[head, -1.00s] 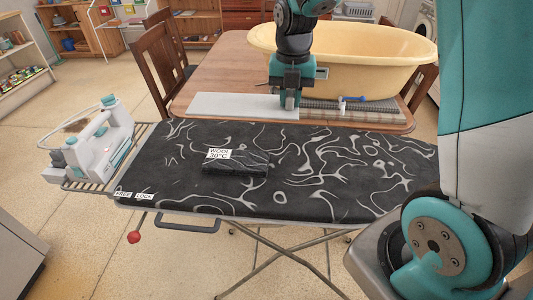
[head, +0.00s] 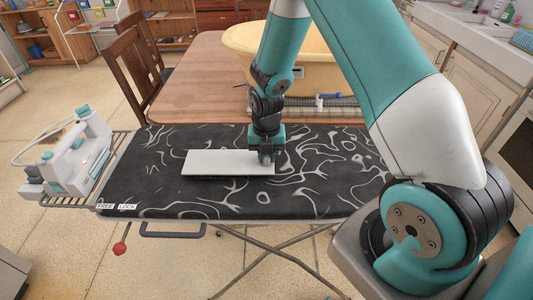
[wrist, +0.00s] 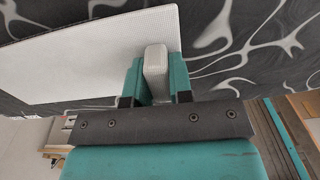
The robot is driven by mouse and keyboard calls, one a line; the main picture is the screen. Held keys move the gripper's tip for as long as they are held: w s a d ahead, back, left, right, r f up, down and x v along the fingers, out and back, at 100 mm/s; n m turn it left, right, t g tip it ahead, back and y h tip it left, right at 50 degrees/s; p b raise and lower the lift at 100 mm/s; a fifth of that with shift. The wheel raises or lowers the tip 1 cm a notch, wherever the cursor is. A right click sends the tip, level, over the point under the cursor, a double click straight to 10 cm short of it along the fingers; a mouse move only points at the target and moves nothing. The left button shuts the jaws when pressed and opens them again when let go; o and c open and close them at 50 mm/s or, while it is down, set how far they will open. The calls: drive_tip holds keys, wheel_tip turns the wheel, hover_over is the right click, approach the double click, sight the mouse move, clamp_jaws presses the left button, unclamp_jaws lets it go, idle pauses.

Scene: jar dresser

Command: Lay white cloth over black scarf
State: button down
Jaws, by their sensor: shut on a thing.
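The white cloth (head: 225,162) is a flat, stiff-looking white rectangle over the middle of the patterned ironing board. My gripper (head: 265,157) is shut on its right end. In the wrist view, my gripper (wrist: 157,78) has its fingers at the edge of the white cloth (wrist: 80,50), which stretches away to the left. The black scarf is hidden now; the cloth covers the place where it lay with its label. A thin dark strip shows under the cloth's front edge, and I cannot tell whether the cloth touches the scarf.
The ironing board (head: 330,190) is otherwise clear on both sides. An iron (head: 80,150) stands on the rack at its left end. Behind are a wooden table (head: 190,75), a yellow tub (head: 240,50) and a chair (head: 135,60). FREE and LOCK labels (head: 115,206) mark the front left corner.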

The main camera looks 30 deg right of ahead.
drive_tip(key=shift+f, duration=0.1)
drive_tip(key=c, duration=1)
unclamp_jaws()
wheel_tip(320, 180, up, 11)
drive_tip(key=shift+f+b, duration=0.1)
drive_tip(key=shift+b, duration=0.7)
drive_tip(key=s+a+r+m+y, duration=0.2)
drive_tip(key=s+a+r+m, duration=0.6)
drive_tip(key=a+r+m, duration=0.2)
drive_tip(key=s+a+r+m, duration=0.1)
drive_tip(key=s+a+m, duration=0.1)
drive_tip(key=s+m, duration=0.2)
drive_tip(key=s+a+r+m+y, duration=0.1)
drive_tip(key=s+a+r+m, duration=0.1)
drive_tip(key=s, duration=0.4)
drive_tip(key=s+a+r+m+y, duration=0.1)
drive_tip(key=s+a+r+m, duration=0.1)
drive_tip(key=m, duration=0.4)
drive_tip(key=shift+s+a, duration=0.35)
drive_tip(key=shift+s, duration=0.35)
drive_tip(key=shift+s+a, duration=0.3)
drive_tip(key=shift+s, duration=0.4)
